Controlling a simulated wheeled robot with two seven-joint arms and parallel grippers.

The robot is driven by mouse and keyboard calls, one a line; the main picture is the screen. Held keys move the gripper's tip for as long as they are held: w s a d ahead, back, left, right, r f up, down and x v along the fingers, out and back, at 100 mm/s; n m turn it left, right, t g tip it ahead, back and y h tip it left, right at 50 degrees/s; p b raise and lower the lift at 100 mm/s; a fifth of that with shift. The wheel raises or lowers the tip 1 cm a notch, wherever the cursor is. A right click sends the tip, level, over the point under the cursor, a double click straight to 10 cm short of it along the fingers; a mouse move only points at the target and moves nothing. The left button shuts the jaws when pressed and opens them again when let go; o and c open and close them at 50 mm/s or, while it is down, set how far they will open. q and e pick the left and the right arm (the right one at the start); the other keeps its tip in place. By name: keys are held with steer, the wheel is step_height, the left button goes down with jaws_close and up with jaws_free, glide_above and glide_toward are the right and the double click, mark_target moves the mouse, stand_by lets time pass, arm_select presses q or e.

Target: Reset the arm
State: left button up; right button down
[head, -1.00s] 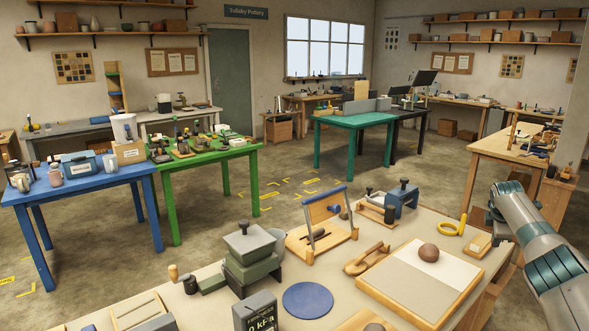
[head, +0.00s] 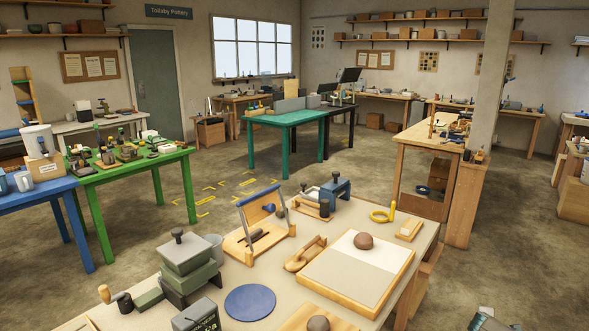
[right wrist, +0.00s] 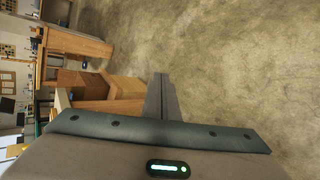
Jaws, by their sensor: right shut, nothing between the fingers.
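My right gripper (right wrist: 160,78) shows in the right wrist view as a dark pair of fingers pressed together, with nothing between them. It points out over bare concrete floor, beside wooden furniture (right wrist: 124,92), and touches nothing that I can see. In the head view only a small piece of my right arm shows at the bottom edge, right of the near table; its gripper is out of that picture. My left arm and gripper are in neither view.
The near worktable (head: 228,303) holds a board with a brown clay ball (head: 363,241), a blue disc (head: 250,302), a green-grey block stack (head: 187,262) and tools. Green (head: 130,171) and teal (head: 285,118) tables stand behind. Floor (head: 485,270) right of the worktable is open.

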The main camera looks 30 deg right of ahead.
steer(key=s+f, duration=0.3)
steer(key=s, duration=0.7)
steer(key=s+f, duration=0.3)
steer(key=s, duration=0.6)
steer(key=s+a+f+m+y, duration=0.1)
steer(key=s+a+f+y, duration=0.15)
steer(key=a+f, duration=0.7)
steer(key=s+a+f+y, duration=0.1)
steer(key=s+a+f, duration=0.2)
steer(key=a+f, duration=0.7)
steer(key=s+a+f+m+y, duration=0.15)
steer(key=a+f, duration=0.45)
steer(key=a, duration=0.9)
steer(key=s+a+f+y, duration=0.1)
steer(key=a+f, duration=0.3)
steer(key=a, duration=1.4)
steer(key=s+a+f+m+y, duration=0.1)
steer(key=s+a+f+y, duration=0.1)
steer(key=a, duration=1.7)
step_height(320, 180, down, 2)
steer(key=shift+f+g+y, duration=0.15)
steer(key=shift+g+y, duration=0.25)
steer(key=shift+y, duration=0.4)
